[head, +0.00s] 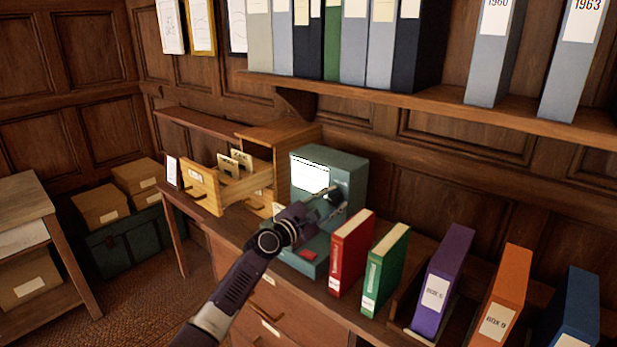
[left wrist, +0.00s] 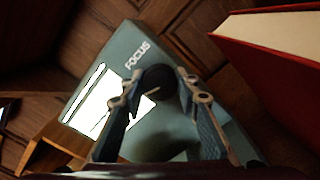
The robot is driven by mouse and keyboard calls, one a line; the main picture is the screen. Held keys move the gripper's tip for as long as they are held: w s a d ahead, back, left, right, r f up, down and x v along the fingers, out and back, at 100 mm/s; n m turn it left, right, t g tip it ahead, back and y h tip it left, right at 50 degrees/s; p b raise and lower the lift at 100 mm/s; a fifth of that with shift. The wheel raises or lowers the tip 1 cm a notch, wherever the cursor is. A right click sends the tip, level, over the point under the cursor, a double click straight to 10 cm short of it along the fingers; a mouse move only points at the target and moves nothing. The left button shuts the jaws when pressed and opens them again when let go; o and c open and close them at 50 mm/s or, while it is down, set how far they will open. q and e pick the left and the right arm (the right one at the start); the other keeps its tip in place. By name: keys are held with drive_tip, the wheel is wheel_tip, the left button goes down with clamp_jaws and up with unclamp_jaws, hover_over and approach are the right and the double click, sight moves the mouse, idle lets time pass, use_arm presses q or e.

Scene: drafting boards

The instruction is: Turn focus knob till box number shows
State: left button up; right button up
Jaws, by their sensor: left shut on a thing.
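The teal reader (head: 345,172) stands on the wooden desk, with a bright white screen (head: 308,177) on its front. In the left wrist view, the word FOCUS is printed on its side, near the dark round focus knob (left wrist: 158,80). My left gripper (head: 335,203) is at the side of the reader. In the left wrist view, its two fingers (left wrist: 158,92) are closed around the knob. The screen also shows at an angle in the left wrist view (left wrist: 95,105); no number is readable on it. My right gripper is out of view.
A red binder (head: 350,255) and a green binder (head: 386,270) stand close to the right of the reader. Purple, orange and blue binders stand further right. An open card drawer (head: 262,182) is on the left. A shelf (head: 430,103) of binders hangs above.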

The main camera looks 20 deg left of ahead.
use_arm(q)
drive_tip(key=shift+r+n, duration=0.1)
drive_tip(key=shift+n, duration=0.5)
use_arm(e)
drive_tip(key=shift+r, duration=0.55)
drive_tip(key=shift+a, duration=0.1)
use_arm(q)
drive_tip(key=shift+n+p, duration=0.5)
drive_tip(key=shift+p, duration=0.05)
drive_tip(key=shift+n+p, duration=0.3)
drive_tip(key=shift+n, duration=0.1)
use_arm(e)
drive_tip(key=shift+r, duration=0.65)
